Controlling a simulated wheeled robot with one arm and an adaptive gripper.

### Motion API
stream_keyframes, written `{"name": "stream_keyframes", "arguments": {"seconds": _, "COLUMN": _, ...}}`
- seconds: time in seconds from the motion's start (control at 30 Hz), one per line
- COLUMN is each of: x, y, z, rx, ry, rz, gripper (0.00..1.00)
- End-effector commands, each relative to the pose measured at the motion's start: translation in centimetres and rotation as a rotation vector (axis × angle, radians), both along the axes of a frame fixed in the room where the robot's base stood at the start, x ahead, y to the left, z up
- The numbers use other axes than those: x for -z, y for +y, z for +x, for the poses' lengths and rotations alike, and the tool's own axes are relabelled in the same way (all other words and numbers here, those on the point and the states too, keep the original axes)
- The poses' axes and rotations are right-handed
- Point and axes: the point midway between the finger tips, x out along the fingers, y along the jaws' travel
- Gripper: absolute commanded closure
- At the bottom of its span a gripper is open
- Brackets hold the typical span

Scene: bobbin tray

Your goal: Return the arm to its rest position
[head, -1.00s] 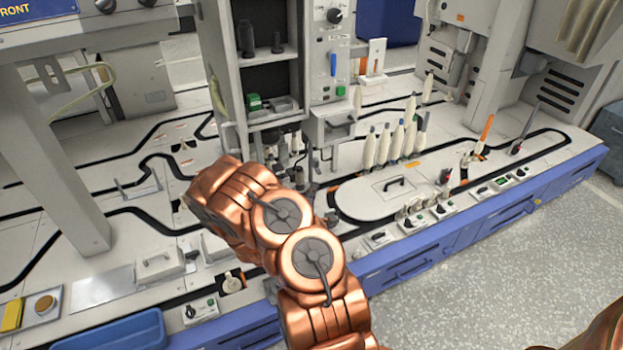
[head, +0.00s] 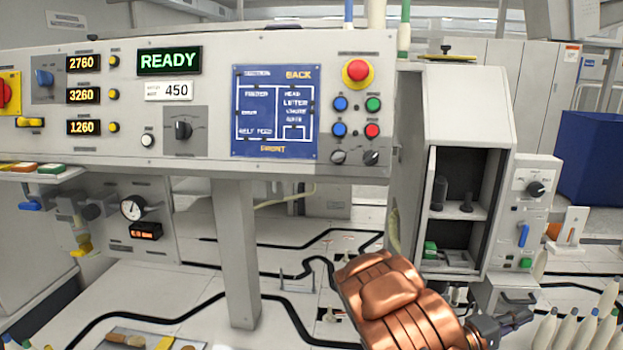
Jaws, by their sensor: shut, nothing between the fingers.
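My copper arm shows at the bottom of the head view, right of the middle, its rounded links reaching up over the machine bed. My gripper (head: 522,319) is the dark part at the right of the copper links, pointing right. It is shut, and nothing shows in it. It is near the foot of the grey cabinet, left of several white bobbins (head: 567,331) standing at the bottom right. The lower arm is outside the picture.
A control panel (head: 215,150) with a READY display spans the upper left, carried by a grey post (head: 237,255). An open-shelved cabinet (head: 470,110) stands behind my arm. A wooden-handled tool tray (head: 150,338) lies at the bottom. A blue box (head: 592,160) is at right.

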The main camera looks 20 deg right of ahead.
Motion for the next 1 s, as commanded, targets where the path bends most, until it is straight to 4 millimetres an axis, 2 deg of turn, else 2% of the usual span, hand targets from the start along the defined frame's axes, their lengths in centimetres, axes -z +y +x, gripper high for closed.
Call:
{"name": "stream_keyframes", "arguments": {"seconds": 0.03, "x": -2.6, "y": 0.5, "z": -1.0, "rx": 0.043, "ry": -0.014, "rz": -0.002, "gripper": 1.00}}
{"name": "stream_keyframes", "arguments": {"seconds": 0.1, "x": -4.8, "y": 1.3, "z": -2.6, "rx": 0.110, "ry": -0.023, "rz": 0.007, "gripper": 1.00}}
{"name": "stream_keyframes", "arguments": {"seconds": 0.3, "x": -9.7, "y": 4.0, "z": -7.2, "rx": 0.290, "ry": -0.058, "rz": 0.077, "gripper": 1.00}}
{"name": "stream_keyframes", "arguments": {"seconds": 0.4, "x": -11.4, "y": 5.7, "z": -9.4, "rx": 0.369, "ry": -0.076, "rz": 0.136, "gripper": 1.00}}
{"name": "stream_keyframes", "arguments": {"seconds": 0.7, "x": -14.3, "y": 11.6, "z": -14.6, "rx": 0.546, "ry": -0.125, "rz": 0.392, "gripper": 1.00}}
{"name": "stream_keyframes", "arguments": {"seconds": 1.0, "x": -15.4, "y": 18.8, "z": -17.4, "rx": 0.609, "ry": -0.149, "rz": 0.742, "gripper": 1.00}}
